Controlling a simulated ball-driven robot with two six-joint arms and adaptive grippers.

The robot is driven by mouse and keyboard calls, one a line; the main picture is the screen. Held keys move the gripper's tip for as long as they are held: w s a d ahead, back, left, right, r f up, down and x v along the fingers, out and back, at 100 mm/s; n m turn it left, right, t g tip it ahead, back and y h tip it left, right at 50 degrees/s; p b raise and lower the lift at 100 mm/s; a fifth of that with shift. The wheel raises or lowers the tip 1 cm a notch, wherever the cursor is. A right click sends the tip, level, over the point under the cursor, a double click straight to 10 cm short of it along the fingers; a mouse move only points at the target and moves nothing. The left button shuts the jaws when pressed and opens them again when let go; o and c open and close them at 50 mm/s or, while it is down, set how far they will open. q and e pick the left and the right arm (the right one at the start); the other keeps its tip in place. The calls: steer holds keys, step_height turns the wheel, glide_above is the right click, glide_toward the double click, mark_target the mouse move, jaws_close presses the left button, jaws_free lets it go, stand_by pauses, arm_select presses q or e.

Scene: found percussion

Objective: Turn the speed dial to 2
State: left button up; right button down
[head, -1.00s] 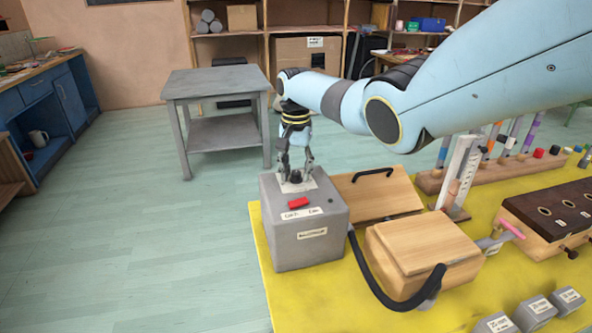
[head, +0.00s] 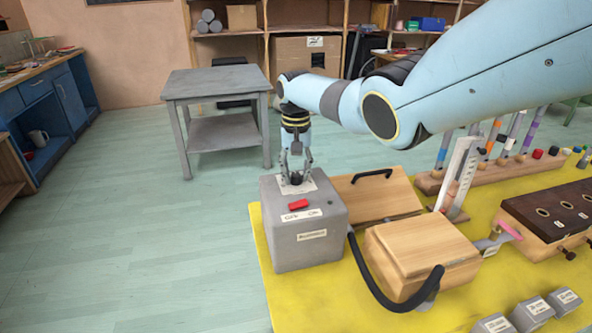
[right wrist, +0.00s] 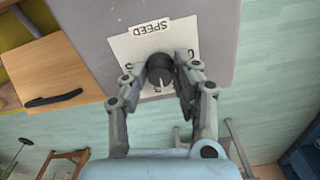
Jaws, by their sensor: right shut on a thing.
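The speed dial (right wrist: 160,70) is a black knob with a pale pointer line, on a white plate marked SPEED (right wrist: 151,28) on top of a grey box. In the right wrist view its pointer faces the lower edge of the picture; the plate's numbers are mostly hidden by my fingers. My right gripper (right wrist: 158,80) is shut on the dial from above, one finger on each side. In the head view the right gripper (head: 296,183) stands upright over the grey box (head: 300,252), which has a red switch (head: 298,204) on top. My left gripper is not in view.
A wooden box with a black handle (head: 372,175) and a lidded wooden box (head: 425,250) with a black hose (head: 375,285) stand close right of the grey box on the yellow mat (head: 340,310). Open floor lies to the left.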

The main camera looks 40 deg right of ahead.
mark_target(296, 174)
steer(key=shift+n, duration=2.1)
steer(key=c, duration=1)
jaws_free()
steer(key=shift+w, duration=0.1)
steer(key=shift+r, duration=0.15)
step_height(296, 174, up, 12)
steer(key=shift+f, duration=0.2)
